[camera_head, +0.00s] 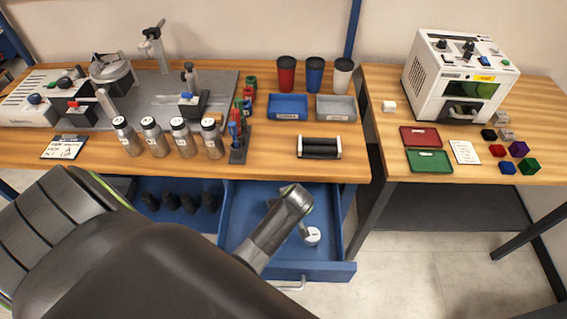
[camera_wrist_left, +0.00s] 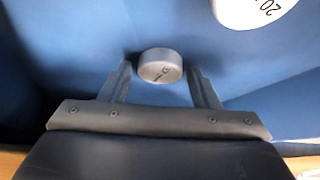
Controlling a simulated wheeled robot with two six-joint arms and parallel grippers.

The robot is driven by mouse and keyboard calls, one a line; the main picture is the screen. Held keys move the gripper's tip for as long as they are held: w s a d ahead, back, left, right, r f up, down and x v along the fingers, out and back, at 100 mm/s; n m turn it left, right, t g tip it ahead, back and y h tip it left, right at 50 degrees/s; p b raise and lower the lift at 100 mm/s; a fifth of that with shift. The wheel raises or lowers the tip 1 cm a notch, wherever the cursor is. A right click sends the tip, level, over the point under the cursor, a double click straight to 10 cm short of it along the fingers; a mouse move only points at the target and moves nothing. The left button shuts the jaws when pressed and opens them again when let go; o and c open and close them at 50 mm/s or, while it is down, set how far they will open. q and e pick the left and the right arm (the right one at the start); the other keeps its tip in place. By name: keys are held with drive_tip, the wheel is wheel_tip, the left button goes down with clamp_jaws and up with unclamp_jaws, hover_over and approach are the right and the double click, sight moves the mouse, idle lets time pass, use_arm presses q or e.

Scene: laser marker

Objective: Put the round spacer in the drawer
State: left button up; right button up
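A small silver round spacer (camera_wrist_left: 160,66) with a dark mark on its face shows in the left wrist view, between the fingertips of my left gripper (camera_wrist_left: 160,75). The fingers are apart, with a narrow gap visible on each side of it. Blue drawer surface lies behind it; whether it rests on the floor is hard to tell. In the head view my left arm reaches down into the open blue drawer (camera_head: 334,262), and the spacer cannot be made out there. My right gripper is not in view.
A larger round piece marked 20 (camera_wrist_left: 252,8) lies in the drawer near the spacer; a white-topped round piece (camera_head: 313,236) shows there in the head view. Dark round items (camera_head: 180,203) stand in the left drawer section. The wooden table (camera_head: 290,172) overhangs the drawer's back.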

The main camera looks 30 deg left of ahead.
use_arm(q)
drive_tip(key=shift+o, duration=0.5)
drive_tip(key=shift+r, duration=0.1)
drive_tip(key=shift+s+d+r+p, duration=0.1)
drive_tip(key=shift+d+r+p, duration=0.05)
drive_tip(key=shift+r+p, duration=0.4)
drive_tip(key=p+v, duration=1)
drive_tip(key=v, duration=0.1)
drive_tip(key=shift+p, duration=0.3)
drive_tip(key=shift+d, duration=0.1)
